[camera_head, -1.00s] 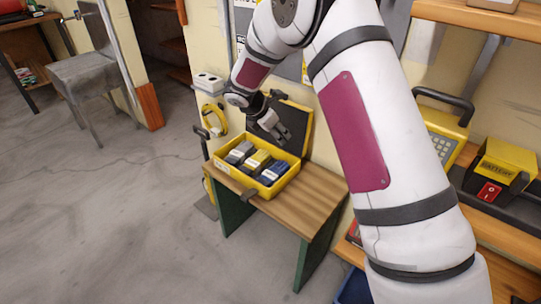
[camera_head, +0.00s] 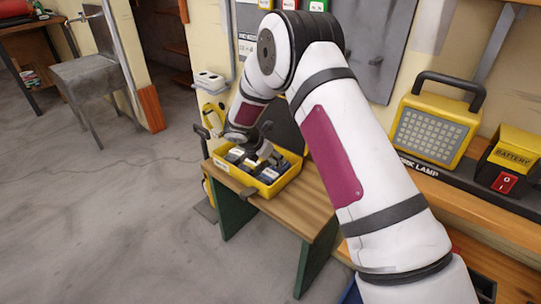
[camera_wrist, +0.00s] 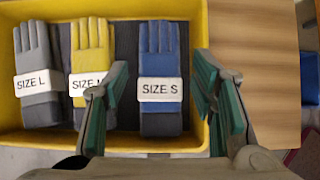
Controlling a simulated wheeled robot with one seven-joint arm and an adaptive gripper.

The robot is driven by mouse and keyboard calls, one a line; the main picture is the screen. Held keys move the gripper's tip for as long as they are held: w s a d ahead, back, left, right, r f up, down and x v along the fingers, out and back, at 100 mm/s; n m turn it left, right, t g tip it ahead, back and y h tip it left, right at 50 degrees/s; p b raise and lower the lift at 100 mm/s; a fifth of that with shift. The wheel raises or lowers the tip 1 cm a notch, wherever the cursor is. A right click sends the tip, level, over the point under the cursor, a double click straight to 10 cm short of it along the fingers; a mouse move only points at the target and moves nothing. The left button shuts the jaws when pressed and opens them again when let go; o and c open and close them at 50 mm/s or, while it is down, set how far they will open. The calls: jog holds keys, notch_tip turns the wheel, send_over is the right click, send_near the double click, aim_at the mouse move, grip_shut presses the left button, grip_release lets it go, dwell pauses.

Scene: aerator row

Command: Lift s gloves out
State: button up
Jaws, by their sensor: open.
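The size S gloves (camera_wrist: 160,68) are a blue pair with a white "SIZE S" band, lying flat at the right side of the yellow box (camera_wrist: 203,40) in the wrist view. My gripper (camera_wrist: 162,95) is open, with one green-padded finger on each side of the blue gloves. I cannot tell whether the fingers touch them. In the head view my gripper (camera_head: 262,155) is down at the box, and partly hides the gloves in it. Yellow size M gloves (camera_wrist: 90,50) and grey size L gloves (camera_wrist: 37,60) lie to the left in the same box.
The box stands on a small wooden bench (camera_head: 300,205) with green legs. The right finger is close to the box's right wall. A work lamp (camera_head: 433,130) and a battery box (camera_head: 510,160) sit on the shelf at right. Grey floor (camera_head: 110,220) is open at left.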

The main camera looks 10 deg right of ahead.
aim_at(271, 173)
jog(key=shift+f+b, duration=2.1)
jog(key=shift+f, duration=1.25)
jog(key=c, duration=0.8)
jog(key=shift+o, duration=0.2)
notch_tip(271, 173, up, 11)
jog(key=p, duration=0.7)
